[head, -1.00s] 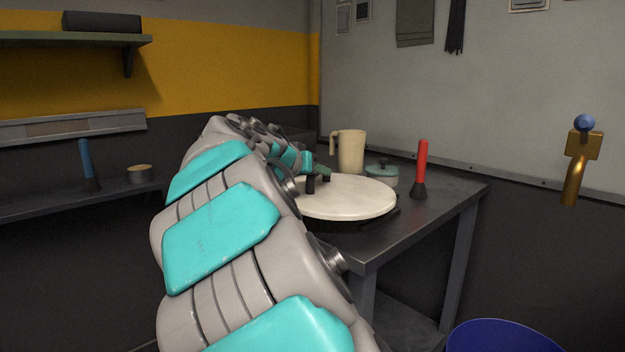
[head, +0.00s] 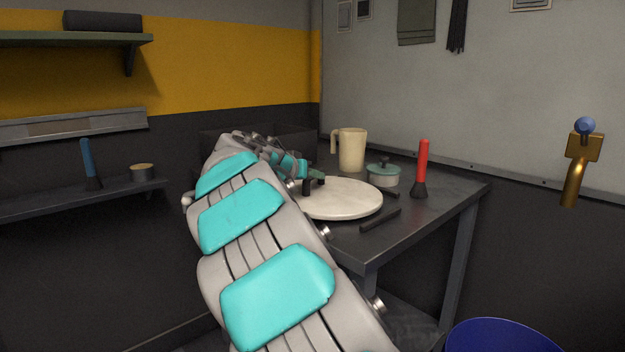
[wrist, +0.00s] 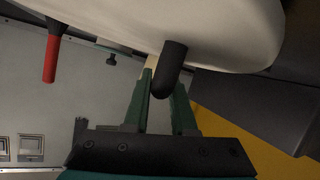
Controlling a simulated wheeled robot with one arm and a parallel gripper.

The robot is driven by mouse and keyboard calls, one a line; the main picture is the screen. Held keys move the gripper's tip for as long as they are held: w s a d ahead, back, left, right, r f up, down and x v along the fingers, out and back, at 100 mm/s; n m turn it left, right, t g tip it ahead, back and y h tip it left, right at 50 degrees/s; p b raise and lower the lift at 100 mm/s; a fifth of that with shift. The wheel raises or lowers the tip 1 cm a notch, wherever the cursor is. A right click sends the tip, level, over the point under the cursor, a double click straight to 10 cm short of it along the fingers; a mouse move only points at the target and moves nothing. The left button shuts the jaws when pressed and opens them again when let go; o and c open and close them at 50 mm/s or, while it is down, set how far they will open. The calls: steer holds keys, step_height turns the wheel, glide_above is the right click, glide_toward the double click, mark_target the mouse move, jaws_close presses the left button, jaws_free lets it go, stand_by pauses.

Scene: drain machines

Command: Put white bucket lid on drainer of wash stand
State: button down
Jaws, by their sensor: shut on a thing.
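The white bucket lid (head: 345,200) is a round, off-white disc with a dark handle, held about level over the dark table (head: 420,225). I cannot tell how much gap is under it. My gripper (head: 312,182) is at the lid's left side, shut on the handle. In the wrist view the lid (wrist: 225,25) fills the top, with the black handle (wrist: 168,68) at the green fingers of my gripper (wrist: 162,98). I cannot clearly make out the wash stand's drainer; my arm hides the table's left part.
A cream jug (head: 351,150) and a teal-lidded pot (head: 383,174) stand behind the lid. A red-handled plunger (head: 422,168) stands to the right. A dark bar (head: 380,220) lies by the lid's front right. A blue bin (head: 500,337) is on the lower right. The table's front right is clear.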

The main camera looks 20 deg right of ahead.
steer(key=shift+f, duration=0.45)
steer(key=c, duration=0.7)
jaws_free()
steer(key=shift+c, duration=0.2)
steer(key=b+v, duration=0.1)
steer(key=v, duration=1.1)
